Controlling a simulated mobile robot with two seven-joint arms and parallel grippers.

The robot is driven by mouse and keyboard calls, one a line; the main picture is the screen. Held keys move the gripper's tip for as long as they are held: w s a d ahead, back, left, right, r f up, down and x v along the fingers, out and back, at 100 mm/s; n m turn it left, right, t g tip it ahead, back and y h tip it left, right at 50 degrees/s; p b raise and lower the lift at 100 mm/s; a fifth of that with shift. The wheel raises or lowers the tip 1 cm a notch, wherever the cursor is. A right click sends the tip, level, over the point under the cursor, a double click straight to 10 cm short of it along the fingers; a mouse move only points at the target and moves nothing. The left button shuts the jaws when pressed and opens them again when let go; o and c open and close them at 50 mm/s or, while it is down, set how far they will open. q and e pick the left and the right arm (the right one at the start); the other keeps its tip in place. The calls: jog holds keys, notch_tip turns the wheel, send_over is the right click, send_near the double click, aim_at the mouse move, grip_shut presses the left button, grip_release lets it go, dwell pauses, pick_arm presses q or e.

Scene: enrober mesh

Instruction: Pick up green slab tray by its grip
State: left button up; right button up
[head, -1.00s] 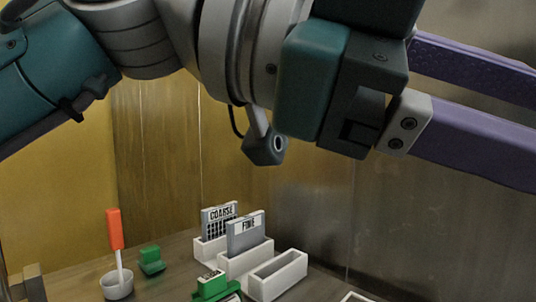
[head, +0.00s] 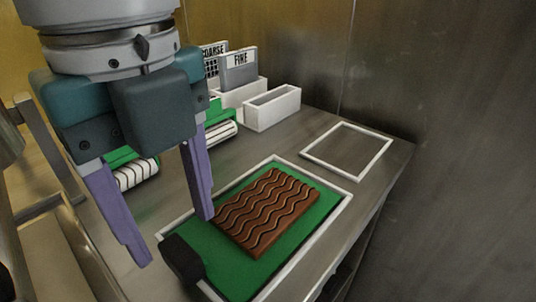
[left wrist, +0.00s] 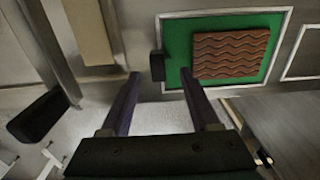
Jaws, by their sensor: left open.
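The green slab tray (head: 252,272) lies flat on the metal table inside a white outline frame. A brown slab with wavy dark lines (head: 268,212) rests on it. Its black block grip (head: 182,262) sticks out at the near left end of the tray. My left gripper (head: 172,238) is open, purple fingers pointing down, above the grip end. In the left wrist view the grip (left wrist: 157,66) shows between and just beyond the fingertips (left wrist: 160,74), with no clear contact. The tray (left wrist: 178,48) lies beyond the right finger. My right gripper cannot be made out.
An empty white frame (head: 335,166) lies to the right of the tray. Behind stand a white open holder (head: 272,112) and the FINE mesh card (head: 240,72) in its holder, with the COARSE card beside it. Green-based rollers (head: 220,133) lie behind my gripper. A metal wall closes the right side.

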aim_at(178, 249)
pick_arm(q)
notch_tip(178, 249, down, 4)
jog(key=shift+s+r, duration=0.15)
jog(key=shift+r, duration=0.05)
jog(key=shift+c, duration=0.2)
grip_shut()
dwell(0.3)
